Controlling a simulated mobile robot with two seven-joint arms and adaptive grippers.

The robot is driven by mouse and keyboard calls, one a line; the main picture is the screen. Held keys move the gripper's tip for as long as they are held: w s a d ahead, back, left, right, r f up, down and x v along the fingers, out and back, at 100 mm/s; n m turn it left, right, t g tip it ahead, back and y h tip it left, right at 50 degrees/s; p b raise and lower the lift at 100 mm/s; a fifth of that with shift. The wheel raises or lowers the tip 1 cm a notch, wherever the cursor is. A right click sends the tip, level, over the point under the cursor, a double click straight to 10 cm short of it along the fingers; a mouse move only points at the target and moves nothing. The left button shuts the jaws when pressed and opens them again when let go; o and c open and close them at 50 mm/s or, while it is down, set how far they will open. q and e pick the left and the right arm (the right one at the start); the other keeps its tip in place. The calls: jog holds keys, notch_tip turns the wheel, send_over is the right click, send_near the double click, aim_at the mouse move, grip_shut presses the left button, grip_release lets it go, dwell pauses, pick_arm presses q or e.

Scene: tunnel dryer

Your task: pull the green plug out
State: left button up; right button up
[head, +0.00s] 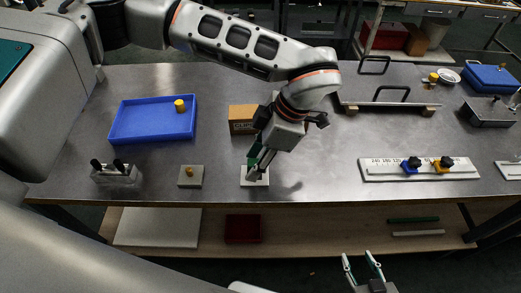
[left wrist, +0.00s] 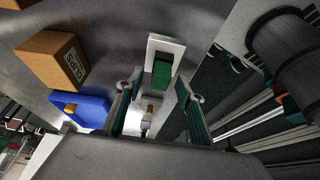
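The green plug (left wrist: 162,70) stands in a white socket plate (left wrist: 165,45) in the left wrist view. In the head view the white plate (head: 258,183) lies near the table's front edge, and my gripper largely hides the plug. My left gripper (head: 256,172) is just above the plate, pointing down. In the left wrist view its two fingers (left wrist: 160,76) are spread, with the plug between their tips and a gap on each side. My right gripper (head: 359,257) is open and empty, low in front of the table.
A cardboard box (head: 242,118) stands just behind the plate. A grey block with a brass knob (head: 190,178) and a blue tray (head: 125,130) are to the left. A white scale board (head: 410,171) lies to the right. The table between the plate and board is clear.

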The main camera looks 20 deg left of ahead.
pick_arm(q)
jog(key=shift+a+f, duration=0.1)
jog(key=shift+f, duration=0.25)
grip_shut()
jog(key=c, duration=0.9)
grip_release()
grip_shut()
jog(key=shift+r+p, duration=0.5)
jog(key=shift+r, duration=0.25)
jog(key=shift+r+p, duration=0.5)
jog(key=shift+r, duration=0.3)
